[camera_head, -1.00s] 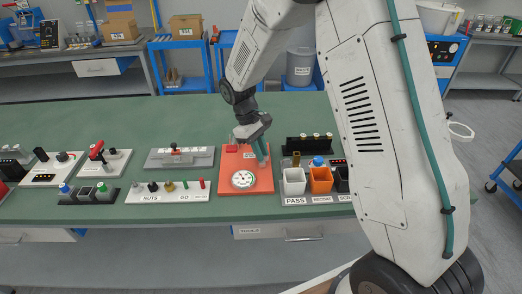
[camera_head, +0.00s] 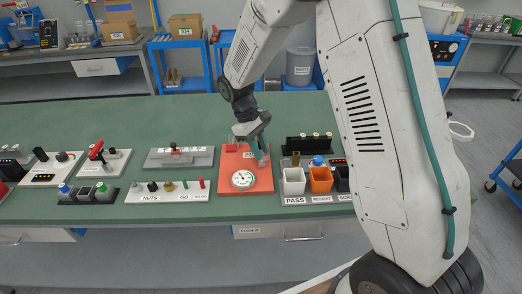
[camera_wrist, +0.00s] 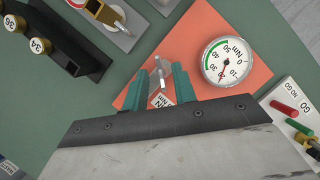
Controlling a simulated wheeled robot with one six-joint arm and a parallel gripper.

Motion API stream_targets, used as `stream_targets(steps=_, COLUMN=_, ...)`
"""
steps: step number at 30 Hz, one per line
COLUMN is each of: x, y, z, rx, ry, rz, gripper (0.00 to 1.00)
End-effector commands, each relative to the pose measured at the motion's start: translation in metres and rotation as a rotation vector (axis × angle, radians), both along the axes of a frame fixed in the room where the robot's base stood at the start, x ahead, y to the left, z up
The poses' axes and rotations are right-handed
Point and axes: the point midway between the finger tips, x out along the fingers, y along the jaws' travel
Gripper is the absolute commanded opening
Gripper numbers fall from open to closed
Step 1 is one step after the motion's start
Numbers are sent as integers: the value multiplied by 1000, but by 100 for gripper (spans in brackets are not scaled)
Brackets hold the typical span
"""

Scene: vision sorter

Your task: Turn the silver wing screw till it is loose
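My gripper (camera_wrist: 157,76) has two teal fingers set apart, one on each side of the screw. A gap seems to show on both sides, but I cannot tell whether either finger touches it. In the head view my gripper (camera_head: 261,154) is over the right part of the orange board (camera_head: 230,187), and the screw is hidden or too small to tell there.
A round white dial gauge (camera_wrist: 228,61) sits on the board right of my fingers. In the head view, white, orange and black bins (camera_head: 293,182) stand close right of the board. A white rack (camera_head: 168,191) with coloured plugs lies to its left.

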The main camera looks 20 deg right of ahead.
Motion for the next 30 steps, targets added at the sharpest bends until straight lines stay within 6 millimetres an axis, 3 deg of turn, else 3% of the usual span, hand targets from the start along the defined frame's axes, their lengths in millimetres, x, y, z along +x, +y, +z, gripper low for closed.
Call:
stream_targets(steps=6, x=13, y=8, z=36, rx=0, ry=-4, rz=1, gripper=27)
stream_targets(steps=12, x=20, y=14, z=59, rx=1, ry=-1, rz=0, gripper=27)
stream_targets(steps=30, x=21, y=15, z=64, rx=-7, ry=-4, rz=-26, gripper=27)
